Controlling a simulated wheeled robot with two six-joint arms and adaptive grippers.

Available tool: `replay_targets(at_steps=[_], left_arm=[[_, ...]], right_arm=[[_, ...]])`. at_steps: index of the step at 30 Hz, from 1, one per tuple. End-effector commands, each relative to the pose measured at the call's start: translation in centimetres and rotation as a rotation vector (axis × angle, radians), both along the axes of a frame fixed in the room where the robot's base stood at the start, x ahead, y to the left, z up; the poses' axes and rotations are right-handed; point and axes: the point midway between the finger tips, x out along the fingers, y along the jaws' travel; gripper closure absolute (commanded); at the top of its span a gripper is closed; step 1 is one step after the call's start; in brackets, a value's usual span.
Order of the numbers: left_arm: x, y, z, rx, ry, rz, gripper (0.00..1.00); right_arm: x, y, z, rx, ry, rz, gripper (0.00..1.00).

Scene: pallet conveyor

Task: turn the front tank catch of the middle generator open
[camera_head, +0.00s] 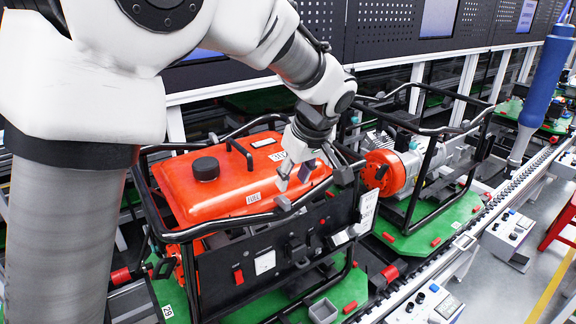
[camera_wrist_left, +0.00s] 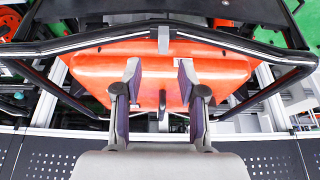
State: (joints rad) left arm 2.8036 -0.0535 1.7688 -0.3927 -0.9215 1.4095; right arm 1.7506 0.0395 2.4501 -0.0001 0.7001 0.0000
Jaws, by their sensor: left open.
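The generator nearest my left arm has an orange tank (camera_head: 190,185) inside a black tube frame. A small grey catch (camera_head: 283,203) sits at the tank's front edge, by the frame's top bar. In the left wrist view the catch (camera_wrist_left: 163,40) appears as an upright grey strip over the orange edge, in line with the gap between the fingers. My left gripper (camera_head: 294,177) is open and empty above the tank, just behind the catch and apart from it. My right gripper is out of view.
A black cap (camera_head: 206,169) and a black handle (camera_head: 238,152) rise from the tank top. The frame's bars surround the tank. Another generator (camera_head: 395,165) stands behind to the right on a green pallet. Perforated panels (camera_head: 390,25) line the back.

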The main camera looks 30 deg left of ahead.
Motion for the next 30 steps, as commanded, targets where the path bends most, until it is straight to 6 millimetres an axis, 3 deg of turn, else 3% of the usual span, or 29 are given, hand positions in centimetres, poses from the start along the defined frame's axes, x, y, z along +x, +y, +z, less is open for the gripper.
replay_targets(at_steps=[2,13,22,23,26,30], left_arm=[[-0.1,0.3,0.1,0.006,-0.002,0.015,0.59],[0.8,2.5,-6.0,0.003,0.002,0.014,0.59],[1.0,2.8,-6.8,0.003,-0.001,0.013,0.59],[1.0,2.8,-6.8,0.003,-0.001,0.013,0.66],[1.0,2.8,-6.8,0.003,-0.001,0.012,1.00],[0.9,2.8,-6.8,0.003,-0.001,0.012,1.00]], right_arm=[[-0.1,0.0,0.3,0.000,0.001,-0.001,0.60],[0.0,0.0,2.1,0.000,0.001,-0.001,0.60],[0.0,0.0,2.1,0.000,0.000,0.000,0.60],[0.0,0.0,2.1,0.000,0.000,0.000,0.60],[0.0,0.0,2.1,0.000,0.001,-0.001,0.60],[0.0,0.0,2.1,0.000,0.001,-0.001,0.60]])
